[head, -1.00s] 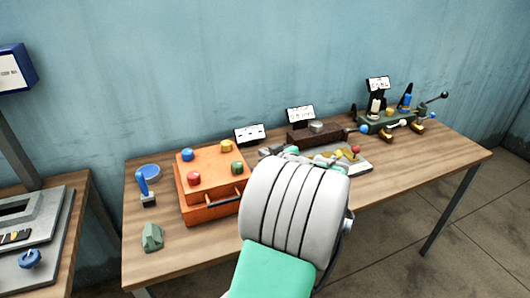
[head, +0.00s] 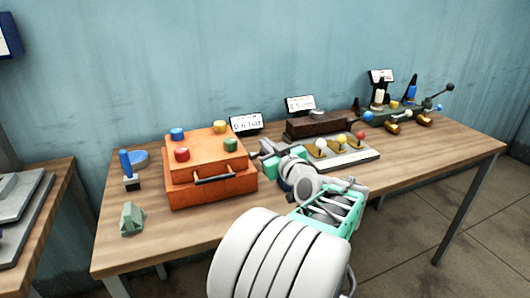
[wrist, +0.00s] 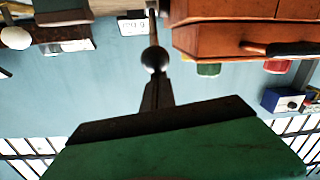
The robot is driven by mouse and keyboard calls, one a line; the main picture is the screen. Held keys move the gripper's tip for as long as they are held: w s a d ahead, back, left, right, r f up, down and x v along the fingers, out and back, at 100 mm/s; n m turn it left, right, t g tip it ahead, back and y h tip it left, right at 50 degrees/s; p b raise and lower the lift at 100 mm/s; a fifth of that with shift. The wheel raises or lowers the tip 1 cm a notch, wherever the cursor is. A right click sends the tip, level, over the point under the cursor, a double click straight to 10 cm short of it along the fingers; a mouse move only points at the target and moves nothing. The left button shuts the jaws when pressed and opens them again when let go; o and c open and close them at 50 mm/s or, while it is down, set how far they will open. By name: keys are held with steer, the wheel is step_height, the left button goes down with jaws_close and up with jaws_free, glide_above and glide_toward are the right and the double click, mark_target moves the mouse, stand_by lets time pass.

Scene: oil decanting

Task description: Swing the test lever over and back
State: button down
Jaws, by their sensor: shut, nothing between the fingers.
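In the wrist view, a dark ball (wrist: 154,59) on a thin rod stands just beyond the tips of my gripper (wrist: 153,78). It looks like the end of a lever; I cannot tell whether the fingers touch it. My gripper's dark fingers are together and empty. In the head view my gripper (head: 263,150) is low over the table, just right of the orange box (head: 210,185). The lever's ball cannot be made out there beside my fingers. Another black-knobbed lever (head: 449,88) sticks out of the green fixture at the far right.
A panel (head: 345,158) with white, yellow and red balls lies right of my gripper. Behind it stand a brown block (head: 320,126) and small display signs (head: 246,123). A blue-handled piece (head: 127,165) and a green block (head: 132,218) are at the left. The front right tabletop is clear.

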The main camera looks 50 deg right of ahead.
steer(key=shift+f, duration=0.25)
